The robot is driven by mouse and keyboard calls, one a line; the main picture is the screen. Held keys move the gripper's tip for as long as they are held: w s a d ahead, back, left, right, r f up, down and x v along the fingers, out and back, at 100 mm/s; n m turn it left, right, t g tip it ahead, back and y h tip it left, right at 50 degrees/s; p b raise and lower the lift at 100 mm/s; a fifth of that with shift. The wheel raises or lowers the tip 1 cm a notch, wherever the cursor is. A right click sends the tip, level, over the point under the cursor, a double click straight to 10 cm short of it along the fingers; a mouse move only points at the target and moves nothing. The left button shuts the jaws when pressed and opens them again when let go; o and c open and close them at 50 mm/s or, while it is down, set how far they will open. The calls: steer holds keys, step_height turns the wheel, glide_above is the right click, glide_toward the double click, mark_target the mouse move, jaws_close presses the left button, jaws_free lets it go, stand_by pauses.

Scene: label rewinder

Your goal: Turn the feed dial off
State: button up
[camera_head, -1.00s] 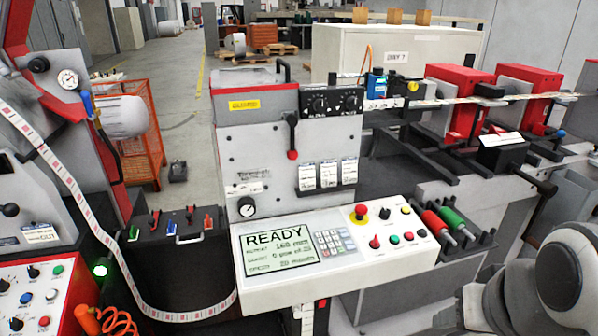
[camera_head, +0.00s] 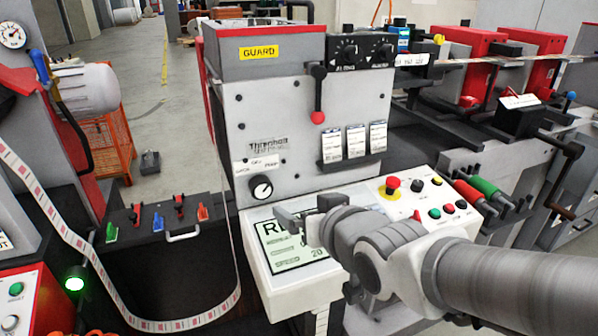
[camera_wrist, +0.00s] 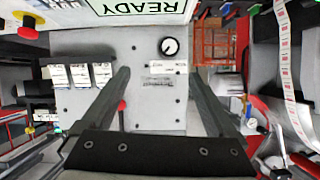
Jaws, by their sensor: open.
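I cannot tell the dial's exact setting. My gripper (camera_head: 302,212) is open and empty, in front of the panel and over the display (camera_head: 283,258), below and right of the dial in the head view. In the wrist view my gripper (camera_wrist: 160,78) does not touch the dial.
A red-knobbed lever (camera_head: 317,95) and hanging tags (camera_head: 355,141) are above right. A red emergency button (camera_head: 392,183) is on the console at right. Coloured switches (camera_head: 158,221) and a looping label strip (camera_head: 85,250) stand at left. Two more dials (camera_head: 349,53) are higher up.

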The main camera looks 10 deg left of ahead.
steer(key=a, duration=0.2)
steer(key=p, duration=0.7)
glide_toward(263, 190)
steer(key=shift+y, duration=0.4)
steer(key=x, duration=0.9)
steer(key=shift+w+d+f, duration=0.1)
steer(key=shift+d+f, duration=0.05)
steer(key=shift+d, duration=0.05)
